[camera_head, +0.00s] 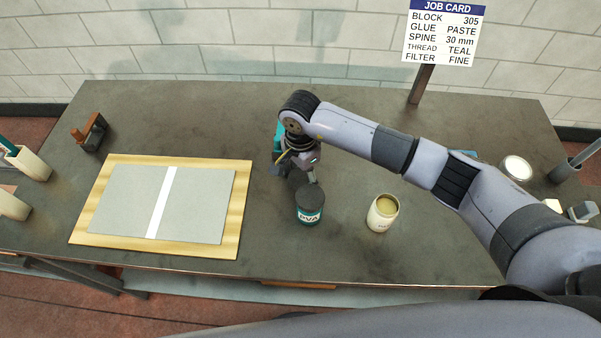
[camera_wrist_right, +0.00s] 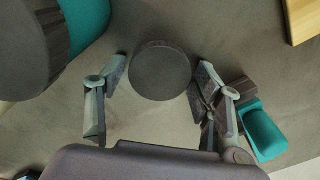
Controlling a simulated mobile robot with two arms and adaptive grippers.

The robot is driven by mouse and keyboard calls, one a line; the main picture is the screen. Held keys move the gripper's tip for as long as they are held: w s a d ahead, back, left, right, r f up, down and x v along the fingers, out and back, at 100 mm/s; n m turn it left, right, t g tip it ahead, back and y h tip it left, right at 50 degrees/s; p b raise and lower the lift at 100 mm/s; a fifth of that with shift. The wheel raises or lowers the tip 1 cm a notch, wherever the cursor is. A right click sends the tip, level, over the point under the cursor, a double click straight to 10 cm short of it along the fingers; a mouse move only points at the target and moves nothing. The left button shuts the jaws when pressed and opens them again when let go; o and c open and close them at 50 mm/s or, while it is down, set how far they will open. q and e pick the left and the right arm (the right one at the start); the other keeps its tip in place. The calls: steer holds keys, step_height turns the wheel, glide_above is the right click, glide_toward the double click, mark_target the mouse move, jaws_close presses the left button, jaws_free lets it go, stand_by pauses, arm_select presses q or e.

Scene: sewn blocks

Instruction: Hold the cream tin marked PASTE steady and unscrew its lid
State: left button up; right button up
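The cream tin (camera_head: 382,214) stands upright on the table, right of the teal PVA tin. Its top shows a pale rim around a yellowish inside, with no lid on it. Its label is too small to read fully. A dark round lid (camera_wrist_right: 160,71) with a ribbed edge is in the right wrist view; the gripper hides it in the head view. My right gripper (camera_head: 292,178) is low over the table, behind the PVA tin. In the wrist view its fingers (camera_wrist_right: 158,88) are spread on either side of the lid, with narrow gaps. My left gripper is not in view.
The PVA tin (camera_head: 310,206), dark-lidded, stands just in front of my right gripper. A teal item (camera_wrist_right: 263,130) is close beside it. A wooden board (camera_head: 245,184) with grey covers lies to the left. The table front between board and tins is clear.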

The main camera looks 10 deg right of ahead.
mark_target(300, 177)
steer(key=shift+o, duration=0.8)
steer(key=shift+r+p, duration=0.25)
steer(key=shift+p, duration=0.05)
steer(key=shift+w+r+b, duration=0.1)
steer(key=shift+r+b, duration=0.2)
steer(key=shift+r, duration=0.05)
step_height(300, 177, up, 11)
steer(key=b, duration=0.2)
